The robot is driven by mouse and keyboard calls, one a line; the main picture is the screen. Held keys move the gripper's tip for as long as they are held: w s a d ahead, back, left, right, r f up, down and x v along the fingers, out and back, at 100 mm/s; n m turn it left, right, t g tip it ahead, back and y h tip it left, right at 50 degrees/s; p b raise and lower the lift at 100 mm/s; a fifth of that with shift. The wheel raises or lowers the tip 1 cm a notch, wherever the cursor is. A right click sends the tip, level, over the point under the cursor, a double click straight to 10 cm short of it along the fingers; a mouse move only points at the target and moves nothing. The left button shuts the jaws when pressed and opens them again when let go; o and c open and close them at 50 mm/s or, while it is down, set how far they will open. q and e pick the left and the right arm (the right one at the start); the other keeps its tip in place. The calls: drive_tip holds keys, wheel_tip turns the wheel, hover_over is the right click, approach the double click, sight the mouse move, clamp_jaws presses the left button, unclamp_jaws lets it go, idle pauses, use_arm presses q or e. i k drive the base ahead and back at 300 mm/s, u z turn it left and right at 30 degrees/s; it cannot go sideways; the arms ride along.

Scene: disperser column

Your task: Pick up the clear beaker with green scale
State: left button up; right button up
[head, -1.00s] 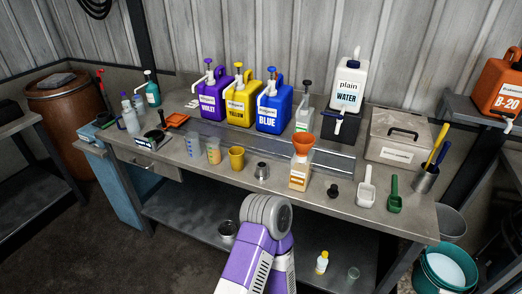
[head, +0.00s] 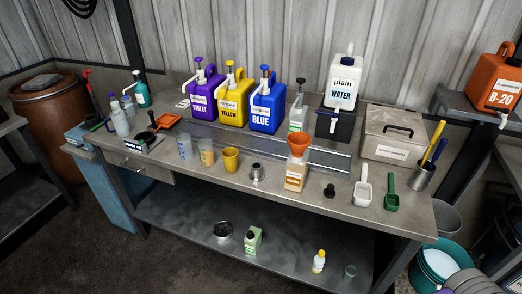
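A small clear beaker (head: 350,271) stands on the lower shelf at the right; its marks are too small for me to read a colour. Two clear graduated beakers stand on the bench top: one with bluish marks (head: 185,147) and one with yellow-orange marks (head: 207,152). I cannot make out a green scale for certain on any of them. Neither of my grippers shows in the head view.
The yellow cup (head: 231,160), metal cup (head: 257,172), orange-funnelled bottle (head: 295,175), white scoop (head: 362,188) and green scoop (head: 391,195) line the bench front. On the lower shelf (head: 190,225) are a dark-rimmed bowl (head: 222,231), a green-white bottle (head: 252,240) and a yellow-capped bottle (head: 318,262).

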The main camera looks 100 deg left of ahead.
sight(207, 150)
drive_tip(key=z, duration=0.1)
drive_tip(key=k, duration=2.05)
drive_tip(key=u, duration=0.4)
